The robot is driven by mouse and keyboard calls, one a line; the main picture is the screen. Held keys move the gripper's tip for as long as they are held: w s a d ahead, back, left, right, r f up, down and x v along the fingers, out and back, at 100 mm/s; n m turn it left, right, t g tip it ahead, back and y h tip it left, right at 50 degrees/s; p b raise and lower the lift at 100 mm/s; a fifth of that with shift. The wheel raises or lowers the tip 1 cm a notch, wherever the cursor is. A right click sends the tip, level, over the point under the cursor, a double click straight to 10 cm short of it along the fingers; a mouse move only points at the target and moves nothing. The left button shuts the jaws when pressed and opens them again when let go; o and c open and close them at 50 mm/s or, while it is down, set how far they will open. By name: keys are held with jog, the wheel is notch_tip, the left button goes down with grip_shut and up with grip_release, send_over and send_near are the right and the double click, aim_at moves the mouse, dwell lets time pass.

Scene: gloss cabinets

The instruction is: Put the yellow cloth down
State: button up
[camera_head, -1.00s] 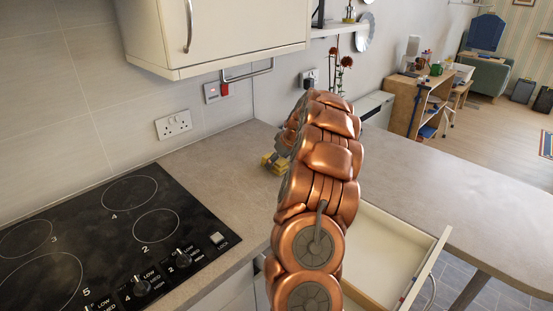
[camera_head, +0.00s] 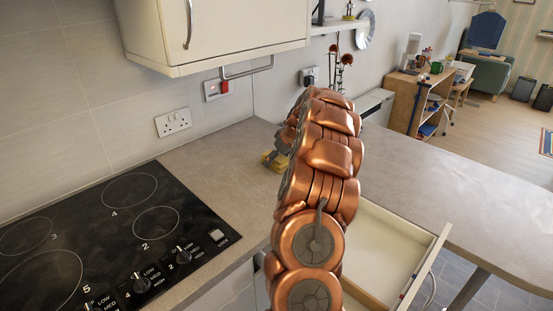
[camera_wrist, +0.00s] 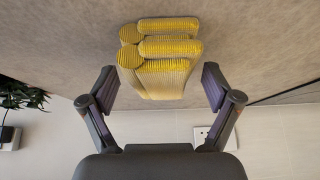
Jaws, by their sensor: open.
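The yellow cloth (camera_wrist: 160,75) is a folded, rolled bundle with ribbed ends. It rests on the beige countertop (camera_wrist: 60,45) in the wrist view. My gripper (camera_wrist: 158,82) is open, with one finger on each side of the cloth and a visible gap to each finger. In the head view a small part of the yellow cloth (camera_head: 276,161) shows on the counter at the left of my arm. My arm hides the rest of it and most of the gripper there.
A black hob (camera_head: 110,235) lies to the left on the counter. A drawer (camera_head: 385,250) stands open at the front right. A wall cabinet (camera_head: 215,30) hangs above. Sockets (camera_head: 173,123) are on the tiled wall. The counter to the right (camera_head: 440,185) is clear.

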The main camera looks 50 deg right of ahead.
jog(key=b+v, duration=0.4)
jog(key=v, duration=0.8)
jog(key=w+a+r+n+g+y, duration=0.1)
jog(key=w+a+r+y, duration=0.1)
jog(key=a, duration=1.6)
jog(key=s+a+f+g, duration=0.1)
jog(key=s+a+g, duration=0.35)
jog(key=a, duration=1.15)
jog(key=s+a+f, duration=0.3)
jog(key=s+a, duration=0.7)
jog(key=s, duration=0.3)
jog(key=s+a+f+g+h, duration=0.1)
jog(key=s+f, duration=0.1)
jog(key=s, duration=0.5)
jog(key=s+a+f+g, duration=0.1)
jog(key=s+f, duration=0.2)
jog(key=s, duration=0.5)
jog(key=shift+s+a+f+m+h, duration=0.25)
jog(key=shift+a+f+m+h, duration=0.05)
jog(key=shift+a+m+h, duration=0.1)
jog(key=shift+r+p, duration=0.1)
jog(key=shift+p, duration=0.2)
